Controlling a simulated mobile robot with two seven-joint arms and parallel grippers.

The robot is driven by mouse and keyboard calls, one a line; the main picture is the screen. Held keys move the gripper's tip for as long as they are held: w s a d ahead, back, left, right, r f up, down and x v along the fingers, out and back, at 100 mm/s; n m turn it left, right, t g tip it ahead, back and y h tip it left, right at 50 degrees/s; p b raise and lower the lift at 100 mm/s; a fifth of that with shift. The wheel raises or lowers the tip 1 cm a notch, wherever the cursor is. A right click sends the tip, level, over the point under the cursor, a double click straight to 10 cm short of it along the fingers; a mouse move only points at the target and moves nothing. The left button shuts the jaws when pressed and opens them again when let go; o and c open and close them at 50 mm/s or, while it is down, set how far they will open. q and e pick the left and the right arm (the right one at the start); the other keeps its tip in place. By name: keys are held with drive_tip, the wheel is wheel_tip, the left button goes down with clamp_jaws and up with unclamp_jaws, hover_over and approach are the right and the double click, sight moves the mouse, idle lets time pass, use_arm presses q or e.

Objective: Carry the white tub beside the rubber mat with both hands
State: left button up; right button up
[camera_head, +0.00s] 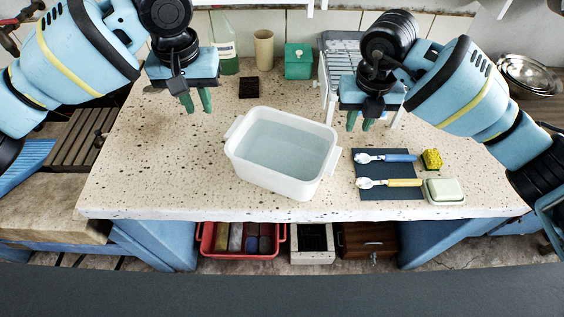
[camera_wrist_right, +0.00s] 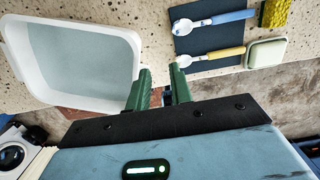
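The white tub (camera_head: 247,172) stands on the speckled stone top, left of the dark rubber mat (camera_head: 406,191). It has a lug at each end, and its inside looks pale blue-grey, perhaps water. In the right wrist view the tub (camera_wrist_right: 128,95) is at the left and the mat (camera_wrist_right: 203,41) at the top. My left gripper (camera_head: 198,102) is open and empty, above the stone behind the tub's left end. My right gripper (camera_head: 360,122) is open and empty, above and behind the tub's right end; its green fingers show apart in the wrist view (camera_wrist_right: 160,88).
On the mat lie a blue-handled utensil (camera_head: 397,158) and a yellow-handled one (camera_head: 402,183). A yellow sponge (camera_head: 432,159) and pale soap dish (camera_head: 444,191) are beside it. Behind are a dark block (camera_head: 249,88), beige cup (camera_head: 264,50), green box (camera_head: 298,66) and rack (camera_head: 328,90).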

drive_tip(key=r, duration=0.6)
drive_tip(key=shift+s, duration=0.25)
drive_tip(key=shift+f, duration=0.1)
